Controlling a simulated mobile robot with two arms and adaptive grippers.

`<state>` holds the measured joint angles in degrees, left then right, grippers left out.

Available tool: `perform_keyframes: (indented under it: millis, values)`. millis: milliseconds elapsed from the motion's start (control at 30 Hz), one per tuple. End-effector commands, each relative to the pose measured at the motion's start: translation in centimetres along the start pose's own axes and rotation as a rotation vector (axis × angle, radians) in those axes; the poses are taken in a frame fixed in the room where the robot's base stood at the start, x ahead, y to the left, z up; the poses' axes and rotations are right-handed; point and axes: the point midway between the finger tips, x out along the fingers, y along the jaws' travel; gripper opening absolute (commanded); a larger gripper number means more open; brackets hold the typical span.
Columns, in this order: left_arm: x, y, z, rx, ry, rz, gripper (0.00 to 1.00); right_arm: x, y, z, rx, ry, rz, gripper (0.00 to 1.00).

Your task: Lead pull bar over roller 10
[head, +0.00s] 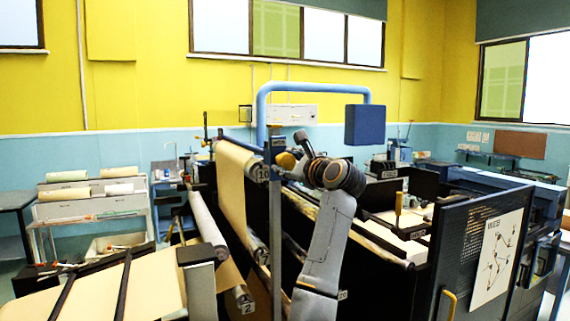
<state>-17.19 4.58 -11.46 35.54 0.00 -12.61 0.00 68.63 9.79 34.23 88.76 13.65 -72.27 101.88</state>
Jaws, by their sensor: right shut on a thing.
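Roller 10 (238,149) is the high roller at the centre, with a plate marked 10 (262,173) at its near end. Brown kraft paper (231,190) hangs down from it. My right gripper (290,164) is beside that near end, at about the roller's height. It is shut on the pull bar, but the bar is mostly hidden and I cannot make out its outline. A yellow-orange rounded part (286,160) shows at the gripper. My right arm hides what lies behind it. My left gripper is not in view.
A lower roller (206,224) and a roller end marked 2 (245,301) lie left of the post (277,240). A blue pipe frame (312,87) with a blue box (370,125) stands behind. A dark panel with a chart (494,257) stands at right.

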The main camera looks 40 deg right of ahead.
Motion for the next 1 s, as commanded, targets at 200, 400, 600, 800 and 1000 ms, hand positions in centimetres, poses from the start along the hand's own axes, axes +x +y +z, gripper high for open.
perform_keyframes:
  millis: [200,400,600,800,1000]
  values:
    - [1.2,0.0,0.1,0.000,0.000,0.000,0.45,-0.3,0.0,-3.3,0.001,0.004,-0.002,0.00]
    - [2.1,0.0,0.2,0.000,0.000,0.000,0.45,-0.5,-0.2,-6.2,0.001,0.005,0.000,0.00]
    - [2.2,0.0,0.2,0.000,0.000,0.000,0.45,-0.6,-0.4,-7.1,0.001,0.004,0.000,0.00]
    - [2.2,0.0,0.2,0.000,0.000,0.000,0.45,-0.5,-0.3,-7.0,0.001,0.003,0.001,0.00]
    - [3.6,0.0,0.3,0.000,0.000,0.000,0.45,-0.6,0.5,-9.3,0.001,0.004,0.002,0.00]
